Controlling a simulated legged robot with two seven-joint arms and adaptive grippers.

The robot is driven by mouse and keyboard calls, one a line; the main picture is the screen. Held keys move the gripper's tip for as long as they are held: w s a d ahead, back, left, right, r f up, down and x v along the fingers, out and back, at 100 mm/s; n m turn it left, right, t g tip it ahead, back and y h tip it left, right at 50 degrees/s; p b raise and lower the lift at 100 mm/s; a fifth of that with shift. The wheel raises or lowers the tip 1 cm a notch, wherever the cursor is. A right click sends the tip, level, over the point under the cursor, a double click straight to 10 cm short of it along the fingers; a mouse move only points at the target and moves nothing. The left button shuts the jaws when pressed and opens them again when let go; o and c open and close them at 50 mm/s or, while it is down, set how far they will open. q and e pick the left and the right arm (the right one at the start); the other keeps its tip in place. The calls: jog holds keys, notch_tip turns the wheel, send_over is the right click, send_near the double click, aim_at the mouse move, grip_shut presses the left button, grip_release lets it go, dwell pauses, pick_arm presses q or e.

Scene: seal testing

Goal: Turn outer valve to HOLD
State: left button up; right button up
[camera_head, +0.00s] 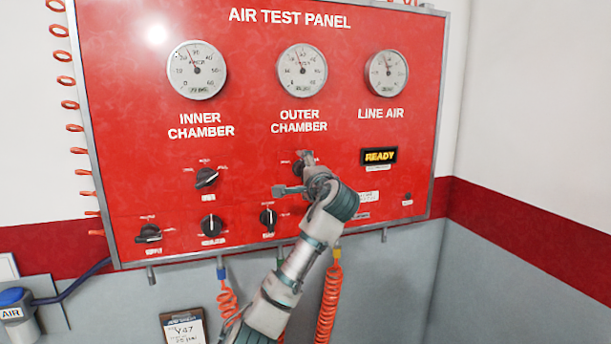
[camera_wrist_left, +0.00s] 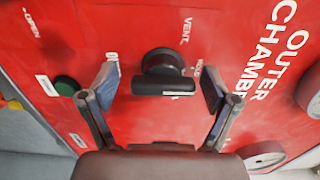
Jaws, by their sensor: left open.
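The red air test panel (camera_head: 245,120) fills the middle of the head view. The outer valve (camera_head: 297,168), a black knob below the OUTER CHAMBER gauge, is mostly hidden by my gripper there. In the left wrist view, the outer valve (camera_wrist_left: 162,80) shows clearly, its bar handle lying crosswise between my fingers. My left gripper (camera_head: 293,174) is open, and in the wrist view its fingers (camera_wrist_left: 157,78) stand on either side of the knob, with gaps visible. A VENT label (camera_wrist_left: 186,30) is by the knob; the other labels are partly hidden. My right gripper is not in view.
The inner valve knob (camera_head: 206,178) is to the left. Lower knobs (camera_head: 212,226) and (camera_head: 268,217) sit below, and a READY display (camera_head: 379,156) is on the right. Orange coiled hoses (camera_head: 329,300) hang under the panel. A green button (camera_wrist_left: 67,86) shows in the wrist view.

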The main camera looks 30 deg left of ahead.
pick_arm(q)
jog(key=v, duration=1.2)
jog(key=shift+w+a+f, duration=0.1)
